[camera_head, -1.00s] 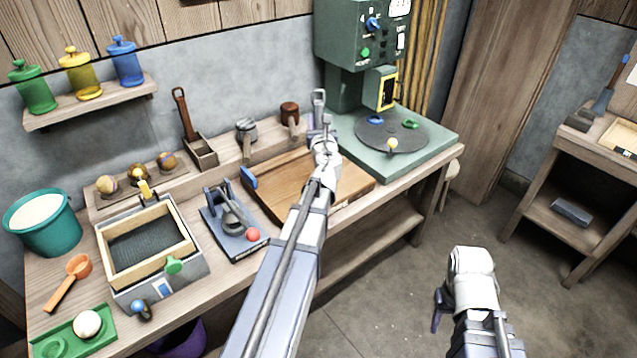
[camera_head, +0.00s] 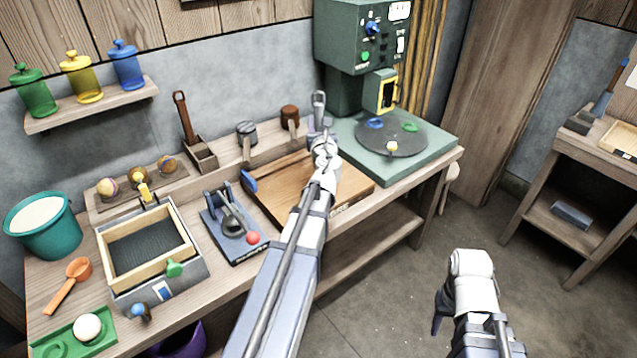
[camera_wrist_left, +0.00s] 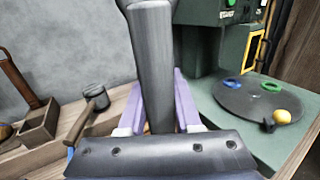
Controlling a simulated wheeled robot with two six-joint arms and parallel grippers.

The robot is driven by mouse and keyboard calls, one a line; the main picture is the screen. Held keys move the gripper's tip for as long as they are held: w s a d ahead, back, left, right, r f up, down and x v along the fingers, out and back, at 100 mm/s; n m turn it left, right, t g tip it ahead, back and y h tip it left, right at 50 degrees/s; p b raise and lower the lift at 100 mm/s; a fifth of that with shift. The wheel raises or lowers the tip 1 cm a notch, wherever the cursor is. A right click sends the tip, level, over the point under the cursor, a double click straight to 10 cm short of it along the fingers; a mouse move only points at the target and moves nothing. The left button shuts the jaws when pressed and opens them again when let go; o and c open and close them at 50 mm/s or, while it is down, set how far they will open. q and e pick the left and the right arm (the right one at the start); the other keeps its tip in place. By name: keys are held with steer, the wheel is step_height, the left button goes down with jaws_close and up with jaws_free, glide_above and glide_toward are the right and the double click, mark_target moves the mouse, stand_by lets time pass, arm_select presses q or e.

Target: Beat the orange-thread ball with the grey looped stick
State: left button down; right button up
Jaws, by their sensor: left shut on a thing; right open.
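The grey looped stick (camera_head: 318,104) stands about upright in my left gripper (camera_head: 321,132), which is shut on it above the back of the wooden board. In the left wrist view the stick (camera_wrist_left: 152,60) rises between the purple fingers, and its top is cut off. Three small wound balls sit in a rack at the back left: a left ball (camera_head: 107,187), a middle ball (camera_head: 138,175) and a right ball (camera_head: 167,164). Their thread colours are too small to tell surely. My right gripper (camera_head: 439,312) is open and empty over the floor, right of the bench.
A green machine (camera_head: 352,40) with a round plate (camera_head: 392,140) stands right of the stick. Two mallets (camera_head: 247,135) (camera_head: 290,118) lie at the back. A lever press (camera_head: 233,222), a framed box (camera_head: 160,283) and a teal bucket (camera_head: 45,232) fill the bench's left.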

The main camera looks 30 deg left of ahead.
step_height(320, 180, up, 5)
steer(key=p, duration=0.5)
steer(key=shift+f+b, duration=2.6)
steer(key=shift+f, duration=0.1)
